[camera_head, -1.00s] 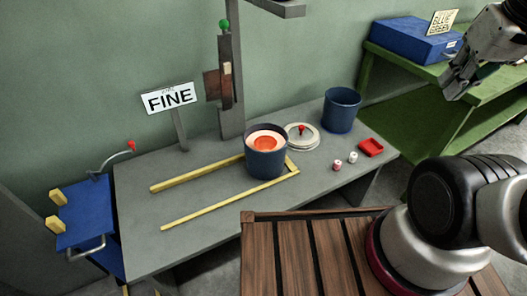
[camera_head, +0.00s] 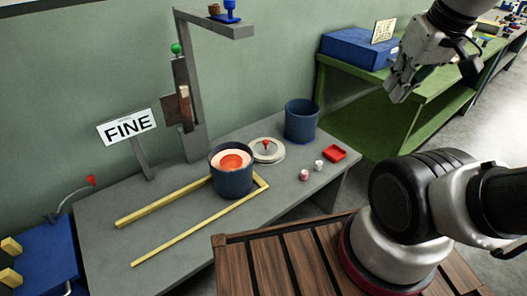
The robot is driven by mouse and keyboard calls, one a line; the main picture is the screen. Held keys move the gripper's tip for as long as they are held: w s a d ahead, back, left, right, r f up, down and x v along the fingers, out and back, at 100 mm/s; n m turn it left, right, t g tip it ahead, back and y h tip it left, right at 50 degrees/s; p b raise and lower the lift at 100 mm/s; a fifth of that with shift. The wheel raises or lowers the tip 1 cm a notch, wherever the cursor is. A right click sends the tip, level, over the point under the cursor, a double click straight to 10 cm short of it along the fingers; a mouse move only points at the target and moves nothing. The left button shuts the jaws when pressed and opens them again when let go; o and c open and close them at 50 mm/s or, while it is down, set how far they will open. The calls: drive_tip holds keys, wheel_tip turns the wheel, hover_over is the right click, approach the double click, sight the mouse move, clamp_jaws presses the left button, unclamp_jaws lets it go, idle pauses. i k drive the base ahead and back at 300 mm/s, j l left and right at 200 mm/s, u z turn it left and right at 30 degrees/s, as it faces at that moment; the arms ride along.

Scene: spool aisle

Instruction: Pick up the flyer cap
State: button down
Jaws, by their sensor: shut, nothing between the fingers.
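I cannot tell for sure which thing is the flyer cap. A round pale lid with a red knob (camera_head: 267,150) lies flat on the grey table, between two dark blue buckets. A small blue piece (camera_head: 230,11) and a brown piece (camera_head: 214,9) stand on the bracket of a grey post at the top. My gripper (camera_head: 398,92) is shut and empty at the upper right. It hangs in front of the green bench, apart from all of these things.
The green bench (camera_head: 340,115) holds a blue box (camera_head: 350,50).

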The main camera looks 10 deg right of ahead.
sight(265, 150)
drive_tip(key=i+l+u, duration=0.15)
drive_tip(key=l, duration=0.2)
drive_tip(key=i+l+u, duration=0.2)
drive_tip(key=l, duration=0.15)
drive_tip(key=i+l+u, duration=0.15)
drive_tip(key=l, duration=0.25)
drive_tip(key=i+l+u, duration=0.2)
drive_tip(key=l, duration=0.15)
drive_tip(key=l+u, duration=0.15)
drive_tip(key=l, duration=0.3)
drive_tip(key=i, duration=0.05)
